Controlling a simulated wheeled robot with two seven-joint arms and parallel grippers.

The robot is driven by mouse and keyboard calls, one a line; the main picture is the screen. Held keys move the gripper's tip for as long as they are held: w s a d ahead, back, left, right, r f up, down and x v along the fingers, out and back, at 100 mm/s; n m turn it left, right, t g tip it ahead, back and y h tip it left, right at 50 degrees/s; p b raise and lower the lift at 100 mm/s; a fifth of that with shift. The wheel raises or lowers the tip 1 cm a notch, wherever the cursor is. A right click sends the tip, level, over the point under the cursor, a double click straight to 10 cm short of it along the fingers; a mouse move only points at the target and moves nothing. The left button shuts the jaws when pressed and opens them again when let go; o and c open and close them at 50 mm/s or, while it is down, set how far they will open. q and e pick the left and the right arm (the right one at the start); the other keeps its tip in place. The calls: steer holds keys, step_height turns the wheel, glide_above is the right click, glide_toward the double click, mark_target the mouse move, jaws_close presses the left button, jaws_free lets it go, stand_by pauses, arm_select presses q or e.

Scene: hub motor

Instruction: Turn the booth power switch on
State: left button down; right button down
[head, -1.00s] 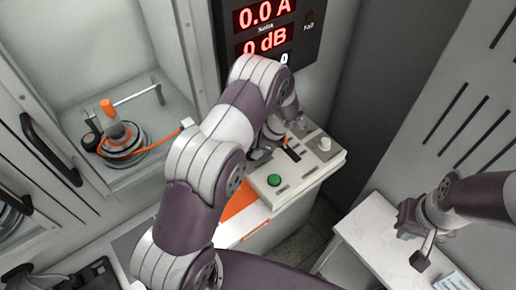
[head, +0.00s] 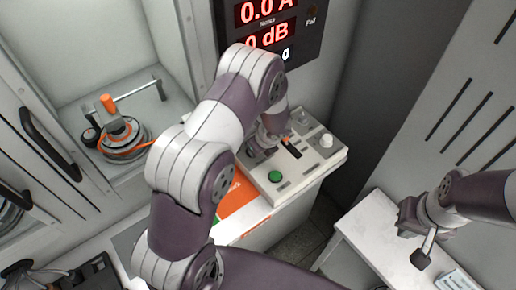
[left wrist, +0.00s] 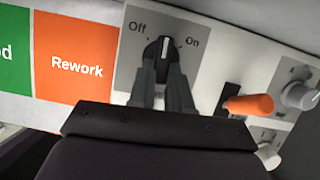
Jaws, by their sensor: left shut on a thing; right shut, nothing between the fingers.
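The booth power switch is a black rotary knob (left wrist: 165,50) on a grey plate marked Off and On, seen in the left wrist view. Its white pointer line stands upright in that picture, between the two words. My left gripper (left wrist: 165,72) is shut on the knob, one finger on each side. In the head view my left gripper (head: 266,140) is at the left part of the control panel (head: 316,167), and the knob is hidden behind the arm. My right gripper (head: 421,258) is shut and empty above the white table at the right.
The panel also bears a green button (head: 275,176), an orange-tipped lever (left wrist: 248,104) and a grey dial (left wrist: 298,95). A red-digit display (head: 265,25) hangs behind. The hub motor (head: 124,138) sits in the booth at left. The white table (head: 375,225) is at right.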

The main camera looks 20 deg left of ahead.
arm_select(q)
steer(key=m+b, duration=0.1)
steer(key=m+t+b, duration=0.1)
steer(key=m, duration=0.1)
steer(key=m+h+b, duration=0.1)
steer(key=m, duration=0.1)
steer(key=shift+s+a+f+t, duration=0.1)
steer(key=shift+s+a+t, duration=0.2)
steer(key=shift+a+t, duration=0.1)
steer(key=shift+s+a+r+m+t+h+b, duration=0.15)
steer(key=shift+m+h+b, duration=0.35)
steer(key=shift+m, duration=0.65)
steer(key=shift+a+r+m+t+h+b, duration=0.15)
steer(key=shift+m+h+b, duration=0.3)
steer(key=shift+m, duration=0.7)
steer(key=shift+f, duration=0.1)
steer(key=c, duration=1.1)
jaws_free()
steer(key=shift+o, duration=0.2)
